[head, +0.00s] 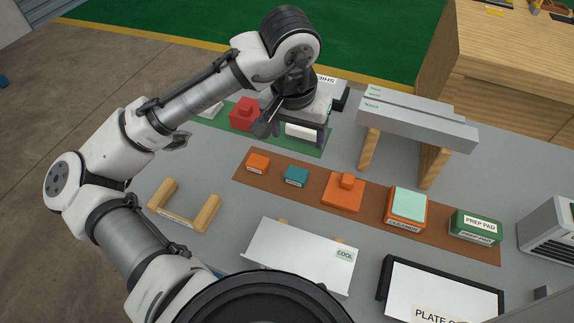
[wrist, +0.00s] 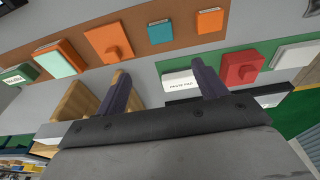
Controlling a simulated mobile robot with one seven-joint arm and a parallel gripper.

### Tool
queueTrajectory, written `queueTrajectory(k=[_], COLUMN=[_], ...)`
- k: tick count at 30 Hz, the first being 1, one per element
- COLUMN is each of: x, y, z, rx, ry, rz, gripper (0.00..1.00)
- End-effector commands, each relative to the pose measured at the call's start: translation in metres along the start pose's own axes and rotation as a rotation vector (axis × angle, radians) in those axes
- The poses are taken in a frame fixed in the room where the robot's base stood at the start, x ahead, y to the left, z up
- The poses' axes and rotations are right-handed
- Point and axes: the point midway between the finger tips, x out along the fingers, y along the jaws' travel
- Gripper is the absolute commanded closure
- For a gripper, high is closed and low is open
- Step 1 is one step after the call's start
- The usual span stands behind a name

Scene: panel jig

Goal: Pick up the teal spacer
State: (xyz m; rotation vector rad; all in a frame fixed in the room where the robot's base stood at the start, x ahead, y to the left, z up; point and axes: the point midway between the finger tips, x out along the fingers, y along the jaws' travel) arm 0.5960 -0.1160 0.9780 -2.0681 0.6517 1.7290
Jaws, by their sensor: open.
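The teal spacer (head: 296,177) is a small block with a pale label on its front. It sits on the brown mat (head: 375,196), between a small orange block (head: 258,162) and a larger orange block with a knob (head: 343,193). In the wrist view the teal spacer (wrist: 160,33) lies beyond my fingertips, near the top. My gripper (head: 304,142) is open and empty above the green mat, behind the spacer in the head view. In the wrist view my gripper (wrist: 160,70) has its two fingers well apart. The spacer is not between them.
A white labelled block (wrist: 180,82) shows close to my gripper on the green mat, near a red knobbed block (head: 243,115). A grey raised shelf (head: 420,122) on wooden legs stands right. An orange box with mint top (head: 407,206) and a green prep pad (head: 476,227) share the brown mat.

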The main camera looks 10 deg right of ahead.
Motion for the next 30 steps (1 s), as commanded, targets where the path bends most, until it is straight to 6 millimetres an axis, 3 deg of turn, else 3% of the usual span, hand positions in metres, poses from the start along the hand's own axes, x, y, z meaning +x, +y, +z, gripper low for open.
queueTrajectory(k=[5, 15, 23, 30], x=[0.018, 0.079, 0.096, 0.130], y=[-0.003, -0.004, -0.004, -0.004], z=[0.007, 0.009, 0.010, 0.014], rx=[-0.006, -0.005, -0.004, -0.005], ry=[-0.041, -0.037, -0.034, -0.035], rz=[-0.016, -0.014, -0.014, -0.013], gripper=[0.29, 0.29, 0.29, 0.29])
